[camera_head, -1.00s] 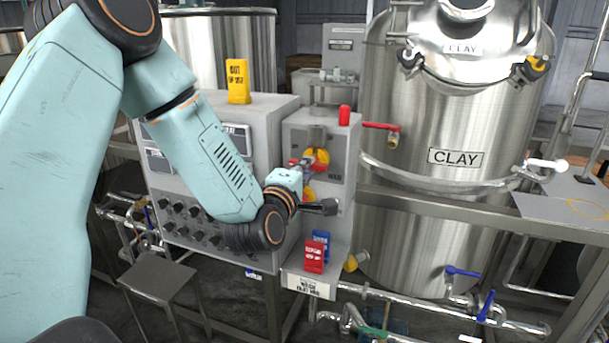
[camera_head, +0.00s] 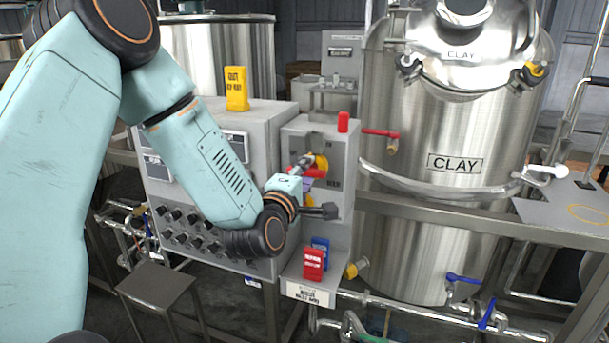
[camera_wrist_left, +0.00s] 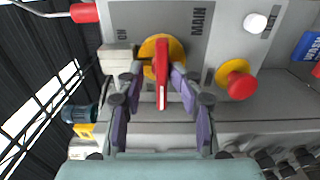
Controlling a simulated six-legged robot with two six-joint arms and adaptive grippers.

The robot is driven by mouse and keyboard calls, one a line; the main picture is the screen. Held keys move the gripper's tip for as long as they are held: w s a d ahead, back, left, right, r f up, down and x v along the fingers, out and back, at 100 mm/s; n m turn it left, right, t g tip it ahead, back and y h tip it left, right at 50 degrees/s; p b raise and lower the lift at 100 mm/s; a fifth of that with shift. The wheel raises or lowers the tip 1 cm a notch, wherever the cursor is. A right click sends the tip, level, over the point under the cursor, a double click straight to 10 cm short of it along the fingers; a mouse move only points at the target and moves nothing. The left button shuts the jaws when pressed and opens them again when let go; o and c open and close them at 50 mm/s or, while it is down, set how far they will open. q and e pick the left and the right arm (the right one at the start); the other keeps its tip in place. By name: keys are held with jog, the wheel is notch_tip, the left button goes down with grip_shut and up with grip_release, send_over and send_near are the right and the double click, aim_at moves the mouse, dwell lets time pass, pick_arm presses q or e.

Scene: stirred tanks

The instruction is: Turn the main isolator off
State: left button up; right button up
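The main isolator is a red lever handle (camera_wrist_left: 161,80) on a yellow disc (camera_wrist_left: 148,47), beside the word MAIN on a grey panel. In the wrist view the handle points down the picture, and ON is printed to its left. My left gripper (camera_wrist_left: 158,78) is open, with one purple finger on each side of the handle; a gap seems to show on both sides. In the head view the yellow disc (camera_head: 321,162) shows on the small grey box, partly hidden behind my left gripper (camera_head: 308,170). My right gripper is in neither view.
A red mushroom button (camera_wrist_left: 241,85) on yellow and a white knob (camera_wrist_left: 255,22) sit on the same panel. A red valve lever (camera_head: 378,132) and the CLAY tank (camera_head: 430,210) stand to the right. Red and blue tags (camera_head: 314,262) stand below the box.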

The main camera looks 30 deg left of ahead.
pick_arm(q)
jog(key=v, duration=0.7)
jog(key=shift+s, duration=0.2)
jog(key=shift+d+f, duration=0.1)
dwell(0.4)
jog(key=s+d+f+m+g+h+b, duration=0.1)
jog(key=s+d+f+m+g, duration=0.2)
jog(key=f+m, duration=0.35)
jog(key=s+d+f+m+g+h+b, duration=0.1)
jog(key=s+d+f+m+g+h, duration=0.15)
jog(key=f, duration=0.75)
jog(key=s+d+f+m+g+h+b, duration=0.1)
jog(key=s+d+f+m+g+b, duration=0.2)
jog(key=f+m, duration=0.45)
jog(key=s+d+f+m+g+b, duration=0.1)
jog(key=s+f+g, duration=0.3)
jog(key=s+f, duration=0.6)
jog(key=s+d+f+m+g+b, duration=0.2)
jog(key=s+f+g, duration=0.3)
jog(key=s+f, duration=0.6)
jog(key=shift+s+f+m+b, duration=0.2)
jog(key=shift+s+m+b, duration=0.4)
jog(key=shift+s, duration=0.65)
